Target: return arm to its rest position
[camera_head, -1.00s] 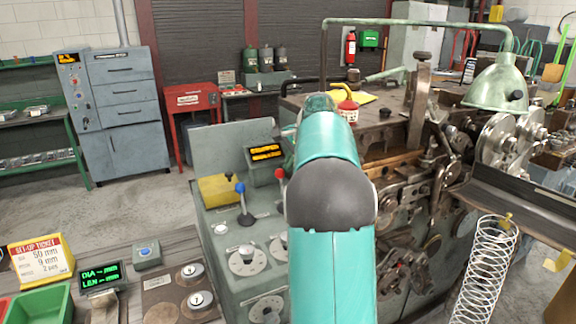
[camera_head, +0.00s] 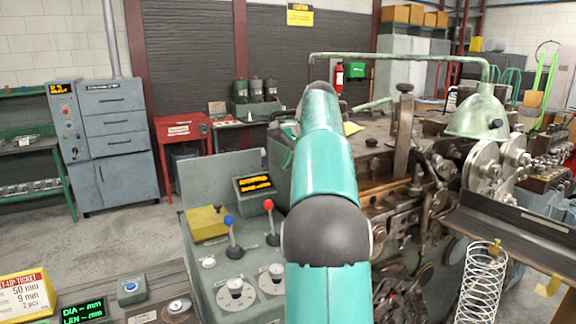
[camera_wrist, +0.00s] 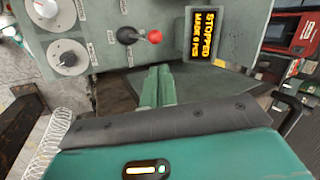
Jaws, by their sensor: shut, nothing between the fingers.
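My teal arm, with a dark rounded joint, rises through the middle of the head view and hides part of the machine behind it. My gripper is not visible in that view. In the wrist view my gripper (camera_wrist: 158,74) shows as two pale green fingers lying together, shut and empty. Past the fingertips is the control panel with a red-knobbed lever (camera_wrist: 140,36) and an orange-lettered display (camera_wrist: 203,35) reading "STOPPED". I cannot tell the exact gap between fingertips and panel.
The green-grey coiler (camera_head: 408,150) stands right of the arm. A coiled spring (camera_head: 482,285) hangs upright at the lower right. The control console (camera_head: 232,170) stands left of the arm with blue- and red-knobbed levers. A red cabinet (camera_head: 183,150) stands behind, with open floor to the left.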

